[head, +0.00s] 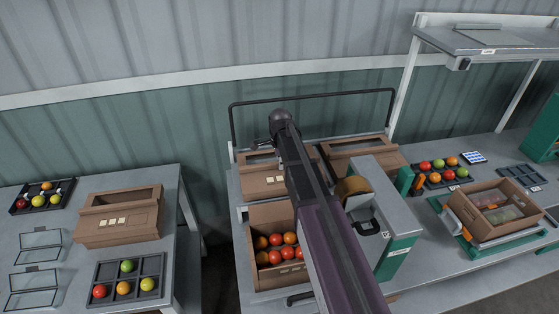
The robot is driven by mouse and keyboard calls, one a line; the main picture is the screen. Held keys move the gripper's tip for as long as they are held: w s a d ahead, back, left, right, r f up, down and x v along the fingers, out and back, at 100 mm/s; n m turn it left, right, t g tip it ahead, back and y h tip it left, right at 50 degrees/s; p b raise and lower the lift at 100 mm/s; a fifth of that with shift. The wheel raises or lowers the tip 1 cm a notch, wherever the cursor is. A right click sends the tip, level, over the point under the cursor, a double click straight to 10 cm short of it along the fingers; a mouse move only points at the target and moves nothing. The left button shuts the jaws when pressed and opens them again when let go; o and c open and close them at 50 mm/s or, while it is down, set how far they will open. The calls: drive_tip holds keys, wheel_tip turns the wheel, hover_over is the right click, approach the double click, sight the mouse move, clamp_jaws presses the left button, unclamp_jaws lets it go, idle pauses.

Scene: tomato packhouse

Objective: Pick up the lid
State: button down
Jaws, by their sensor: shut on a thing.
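My gripper (262,144) is at the far end of my arm, above the back left of the cart near the middle. It is small and dark, and it looks closed at the edge of a brown windowed lid (262,160). My wrist and arm cover part of this contact, so the lid's full outline is hidden. The lid is over a brown carton (262,184) with pale labels. I cannot tell whether the lid is lifted clear of it. An open brown carton (256,215) of red and orange tomatoes stands in front.
Another brown carton (367,158) stands behind a grey-green machine (390,193). A dark rail (310,96) rises behind the cart. The left table holds a closed carton (118,226), tomato trays and clear clamshells (40,238). The right bench holds a crate (467,211).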

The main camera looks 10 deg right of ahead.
drive_tip(key=s, duration=0.1)
drive_tip(key=s+r+p, duration=0.1)
drive_tip(key=shift+s, duration=0.35)
wheel_tip(320, 180, up, 13)
drive_tip(key=p, duration=1.2)
drive_tip(key=shift+w+p, duration=0.15)
drive_tip(key=shift+p, duration=0.25)
drive_tip(key=shift+r, duration=0.1)
